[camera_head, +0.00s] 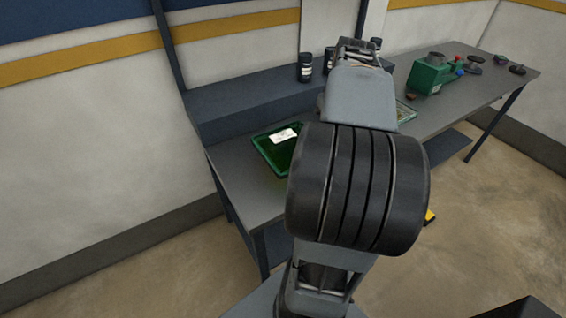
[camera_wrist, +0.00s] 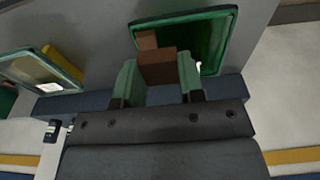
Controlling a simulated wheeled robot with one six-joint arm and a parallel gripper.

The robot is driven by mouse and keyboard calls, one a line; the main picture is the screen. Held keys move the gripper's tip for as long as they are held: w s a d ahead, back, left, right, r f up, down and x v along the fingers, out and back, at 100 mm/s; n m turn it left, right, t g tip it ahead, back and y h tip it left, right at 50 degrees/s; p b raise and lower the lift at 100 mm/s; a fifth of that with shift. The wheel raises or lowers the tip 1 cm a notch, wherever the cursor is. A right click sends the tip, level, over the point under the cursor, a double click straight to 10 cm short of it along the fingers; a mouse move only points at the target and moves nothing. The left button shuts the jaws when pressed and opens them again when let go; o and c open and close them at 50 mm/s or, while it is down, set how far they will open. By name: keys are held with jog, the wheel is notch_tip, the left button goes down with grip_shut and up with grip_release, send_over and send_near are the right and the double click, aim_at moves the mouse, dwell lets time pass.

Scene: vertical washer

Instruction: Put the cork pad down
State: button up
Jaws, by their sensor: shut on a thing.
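In the wrist view, my gripper (camera_wrist: 158,78) has two green fingers closed on a brown block, the cork pad (camera_wrist: 157,68). The fingers press on its left and right sides. A smaller brown patch (camera_wrist: 147,40) shows just beyond it; I cannot tell whether it is a separate piece. Behind the pad is a green tray (camera_wrist: 222,14), and I cannot tell the gap between them. The tray also shows on the bench in the head view (camera_head: 259,146), with a white label in it. My arm hides the gripper and the pad in the head view.
The grey bench (camera_head: 238,178) runs along the wall with a raised dark shelf (camera_head: 240,103). A black jar (camera_head: 305,67) stands on the shelf. A second framed tray (camera_head: 408,112) and a green machine (camera_head: 428,74) are to the right, with several small dark parts beyond.

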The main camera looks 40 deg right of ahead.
jog(key=shift+s+d+r, duration=0.1)
jog(key=shift+s+d, duration=0.1)
jog(key=shift+d, duration=0.1)
jog(key=w+a+f+p, duration=0.1)
jog(key=w+a+f, duration=0.2)
jog(key=w+a, duration=0.25)
send_over(283, 165)
jog(key=s+d, duration=0.1)
jog(key=f, duration=0.4)
jog(key=shift+s+f, duration=0.2)
jog(key=shift+f, duration=0.2)
jog(key=shift+w+a+f+p, duration=0.3)
jog(key=shift+w+a+f, duration=0.05)
jog(key=shift+f, duration=0.25)
jog(key=shift+w+a+f, duration=0.15)
jog(key=shift+f, duration=1.65)
jog(key=shift+f, duration=0.2)
jog(key=o, duration=0.9)
jog(key=shift+r, duration=0.1)
